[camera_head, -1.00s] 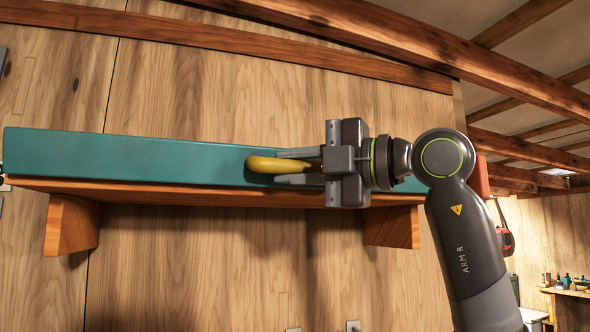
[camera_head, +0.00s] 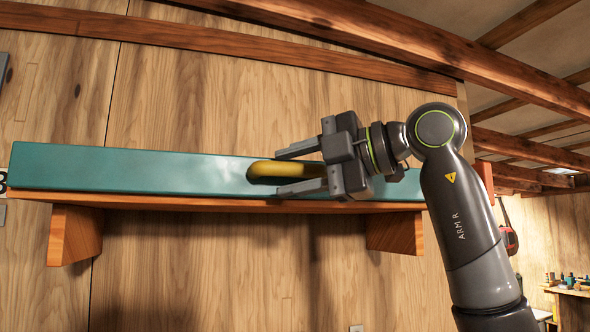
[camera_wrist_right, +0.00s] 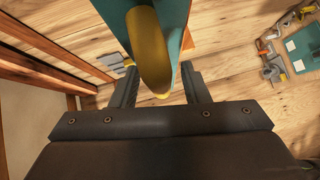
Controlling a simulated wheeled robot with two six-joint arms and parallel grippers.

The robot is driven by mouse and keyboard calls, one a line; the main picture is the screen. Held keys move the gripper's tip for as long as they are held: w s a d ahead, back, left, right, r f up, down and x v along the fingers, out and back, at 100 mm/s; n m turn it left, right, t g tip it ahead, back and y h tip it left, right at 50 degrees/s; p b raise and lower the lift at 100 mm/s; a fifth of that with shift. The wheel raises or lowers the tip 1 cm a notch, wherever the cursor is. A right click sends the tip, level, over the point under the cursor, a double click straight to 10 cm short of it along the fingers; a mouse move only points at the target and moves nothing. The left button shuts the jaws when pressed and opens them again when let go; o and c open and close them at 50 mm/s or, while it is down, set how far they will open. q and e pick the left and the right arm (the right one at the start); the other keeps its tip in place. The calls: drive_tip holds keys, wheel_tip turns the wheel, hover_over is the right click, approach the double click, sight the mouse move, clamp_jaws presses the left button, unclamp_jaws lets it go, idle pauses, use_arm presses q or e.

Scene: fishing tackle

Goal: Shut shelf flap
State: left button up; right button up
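The teal shelf flap (camera_head: 180,173) runs along the wooden wall shelf as a long upright panel, with its lower edge close to the shelf board. A curved yellow handle (camera_head: 265,171) sticks out from its right half. My right gripper (camera_head: 282,172) is open, with one finger above the handle and one below. In the right wrist view the handle (camera_wrist_right: 151,55) lies between the two spread fingers, with gaps on both sides. The flap (camera_wrist_right: 178,15) shows behind it. The gripper body covers part of the flap's right end. My left gripper is not in view.
The shelf board (camera_head: 220,203) rests on two wooden brackets (camera_head: 75,235) against the plank wall. A sloping ceiling beam (camera_head: 340,30) passes above. A workbench with small items (camera_head: 568,287) stands far right. The wall below the shelf is mostly clear.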

drive_tip(key=shift+d, duration=0.1)
drive_tip(key=shift+s+d, duration=0.15)
drive_tip(key=shift+d, duration=0.15)
drive_tip(key=b+v, duration=0.5)
drive_tip(key=v, duration=1.1)
drive_tip(key=shift+s+d+r+b, duration=0.2)
drive_tip(key=shift+s+d+b, duration=0.05)
drive_tip(key=shift+b, duration=0.15)
